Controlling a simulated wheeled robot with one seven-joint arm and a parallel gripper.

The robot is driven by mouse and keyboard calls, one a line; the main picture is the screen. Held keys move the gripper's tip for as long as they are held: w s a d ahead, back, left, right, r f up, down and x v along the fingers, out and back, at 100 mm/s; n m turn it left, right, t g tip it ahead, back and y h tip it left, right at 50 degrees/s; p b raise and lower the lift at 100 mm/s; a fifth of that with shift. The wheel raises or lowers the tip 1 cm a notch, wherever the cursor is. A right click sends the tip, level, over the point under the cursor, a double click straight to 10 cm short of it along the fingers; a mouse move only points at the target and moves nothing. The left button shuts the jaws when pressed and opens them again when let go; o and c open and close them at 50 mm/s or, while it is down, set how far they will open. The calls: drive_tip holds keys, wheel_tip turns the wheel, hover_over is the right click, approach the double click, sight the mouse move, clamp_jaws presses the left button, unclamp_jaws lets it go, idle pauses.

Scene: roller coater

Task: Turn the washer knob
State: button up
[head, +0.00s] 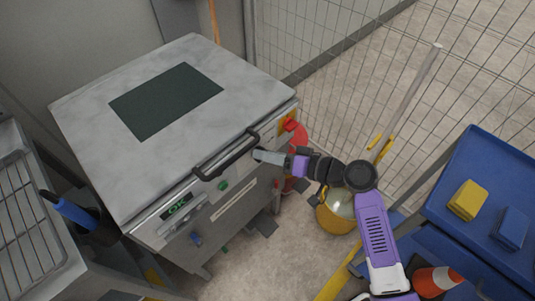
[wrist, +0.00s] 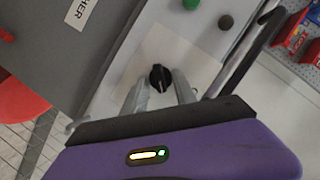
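The washer knob (wrist: 160,77) is a small black round knob with a raised grip bar, on a pale panel in the wrist view. A white label ending in "SHER" (wrist: 82,12) is above and left of it. My gripper (head: 257,155) is at the right part of the grey machine's front panel in the head view, where it hides the knob. In the wrist view its two grey fingers are apart, one to each side of the knob. The fingers do not visibly touch the knob. I cannot tell how deep they reach.
A black bar handle (head: 226,156) runs along the machine's front, close to my gripper. A green button (wrist: 187,3) and a dark button (wrist: 225,22) are near the knob. A yellow bucket (head: 335,218) and a blue cart (head: 492,155) stand to the right.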

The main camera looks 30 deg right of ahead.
drive_tip(key=shift+s, duration=0.1)
drive_tip(key=v, duration=0.7)
drive_tip(key=shift+s+d, duration=0.25)
